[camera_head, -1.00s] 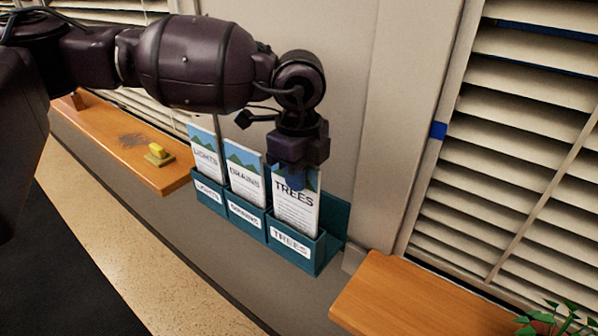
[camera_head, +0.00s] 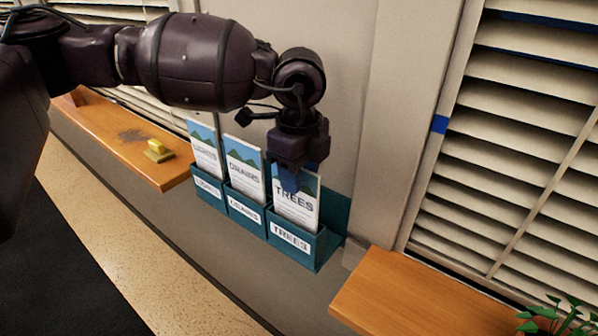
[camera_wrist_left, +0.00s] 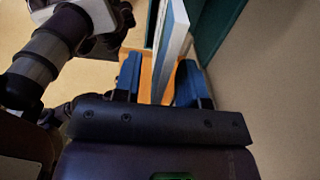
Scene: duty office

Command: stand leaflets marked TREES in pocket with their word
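A teal rack (camera_head: 345,212) on the wall has three pockets, labelled from left LIGHTS, a blurred middle word that reads like DRAINS, and TREES. The TREES leaflet (camera_head: 293,207), white with a green and blue top, stands upright in the TREES pocket (camera_head: 290,240). My left gripper (camera_head: 297,180) is over its top edge. In the left wrist view, the left gripper's blue fingers (camera_wrist_left: 160,82) stand apart on either side of the leaflet (camera_wrist_left: 171,40), with gaps showing. The leaflet's lower end is hidden by the pocket front.
Leaflets marked LIGHTS (camera_head: 205,150) and DRAINS (camera_head: 245,172) stand in the other pockets. A wooden shelf (camera_head: 120,140) with a yellow-topped block (camera_head: 158,151) is at left. Another wooden ledge (camera_head: 400,300) and a plant (camera_head: 555,318) are at lower right. Blinds cover the windows.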

